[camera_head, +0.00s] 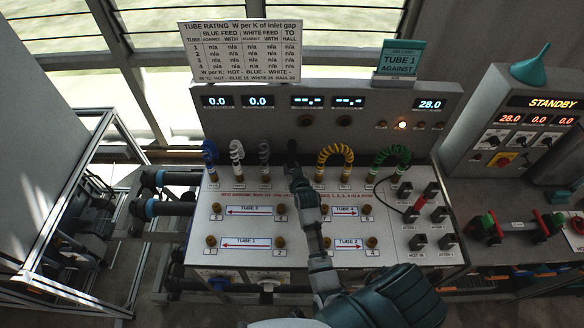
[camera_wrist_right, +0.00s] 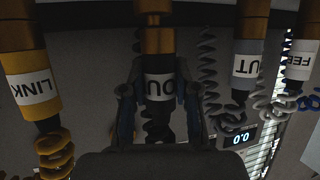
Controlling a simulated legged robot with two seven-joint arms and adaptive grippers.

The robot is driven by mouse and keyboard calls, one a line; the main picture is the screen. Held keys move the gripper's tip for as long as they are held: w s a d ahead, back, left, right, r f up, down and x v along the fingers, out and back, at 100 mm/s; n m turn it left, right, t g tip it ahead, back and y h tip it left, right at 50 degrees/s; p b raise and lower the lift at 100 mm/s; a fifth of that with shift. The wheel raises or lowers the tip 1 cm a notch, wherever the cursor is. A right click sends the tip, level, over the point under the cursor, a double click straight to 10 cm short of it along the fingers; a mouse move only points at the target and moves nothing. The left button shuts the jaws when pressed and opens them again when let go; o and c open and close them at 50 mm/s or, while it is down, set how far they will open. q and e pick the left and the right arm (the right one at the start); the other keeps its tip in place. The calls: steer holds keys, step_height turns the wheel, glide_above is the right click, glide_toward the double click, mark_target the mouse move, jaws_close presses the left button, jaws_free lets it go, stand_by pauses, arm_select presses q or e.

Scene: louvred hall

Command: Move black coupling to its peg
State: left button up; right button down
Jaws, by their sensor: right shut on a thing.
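My right gripper (camera_head: 292,165) reaches over the sloped panel to the back row of hoses. In the wrist view its two fingers (camera_wrist_right: 158,110) are shut on the black coupling (camera_wrist_right: 157,88), one on each side. Brass pegs, such as a left one (camera_head: 216,208) and a right one (camera_head: 366,208), stand around the tube labels. My left gripper is out of view.
Grey (camera_head: 264,153) and yellow (camera_head: 335,152) hoses flank the gripper closely. White (camera_head: 237,152), blue (camera_head: 210,150) and green (camera_head: 390,154) hoses stand farther out. A display wall (camera_head: 330,120) rises behind.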

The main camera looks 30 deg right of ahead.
mark_target(293, 166)
steer(key=shift+d+f, duration=0.1)
steer(key=shift+f, duration=0.25)
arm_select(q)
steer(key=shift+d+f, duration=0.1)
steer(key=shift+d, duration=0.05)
arm_select(e)
steer(key=shift+d, duration=0.25)
steer(key=c, duration=0.9)
jaws_free()
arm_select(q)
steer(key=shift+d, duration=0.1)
arm_select(e)
steer(key=shift+o, duration=0.6)
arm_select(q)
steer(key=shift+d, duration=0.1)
